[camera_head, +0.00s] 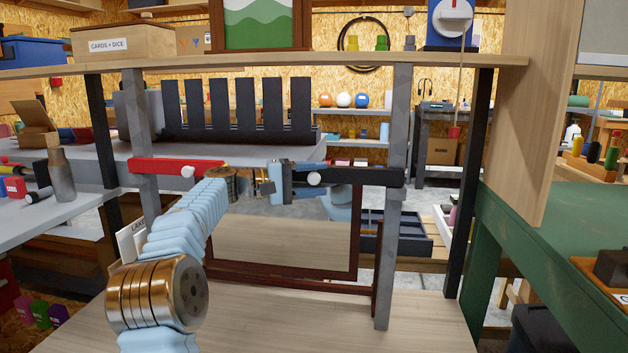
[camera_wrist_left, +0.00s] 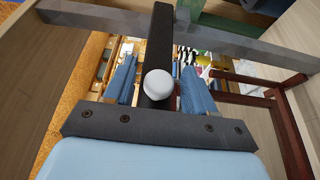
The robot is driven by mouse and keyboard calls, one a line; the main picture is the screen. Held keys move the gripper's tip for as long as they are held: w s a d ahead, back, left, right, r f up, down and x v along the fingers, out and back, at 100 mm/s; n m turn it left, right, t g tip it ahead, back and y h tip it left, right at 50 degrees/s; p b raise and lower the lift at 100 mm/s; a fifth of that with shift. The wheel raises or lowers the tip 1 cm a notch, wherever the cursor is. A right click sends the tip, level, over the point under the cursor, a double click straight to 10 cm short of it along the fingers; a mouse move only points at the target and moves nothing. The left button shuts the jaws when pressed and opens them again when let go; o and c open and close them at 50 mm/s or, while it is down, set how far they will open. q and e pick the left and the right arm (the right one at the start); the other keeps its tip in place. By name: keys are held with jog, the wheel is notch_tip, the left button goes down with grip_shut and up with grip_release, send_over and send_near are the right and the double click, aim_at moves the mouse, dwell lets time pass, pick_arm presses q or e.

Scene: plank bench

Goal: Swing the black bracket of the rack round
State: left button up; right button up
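The black bracket (camera_head: 365,178) reaches left from the right grey post of the rack (camera_head: 392,230), roughly level, with a white knob (camera_head: 314,178) near its free end. My left gripper (camera_head: 320,178) comes in from the left at that end. In the left wrist view the black bracket (camera_wrist_left: 160,35) and the white knob (camera_wrist_left: 159,84) lie between the two blue fingers (camera_wrist_left: 159,70). A visible gap remains on each side, so the gripper is open around the bracket. My right gripper is not in view.
A red bracket (camera_head: 165,165) with its own white knob is on the left post, close to my left forearm. A dark red frame (camera_head: 358,230) stands below the brackets. A wooden shelf (camera_head: 400,63) spans above. A wooden panel (camera_head: 535,110) stands at the right.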

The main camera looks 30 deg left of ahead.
pick_arm(q)
jog(key=v, duration=1.4)
jog(key=shift+b, duration=0.45)
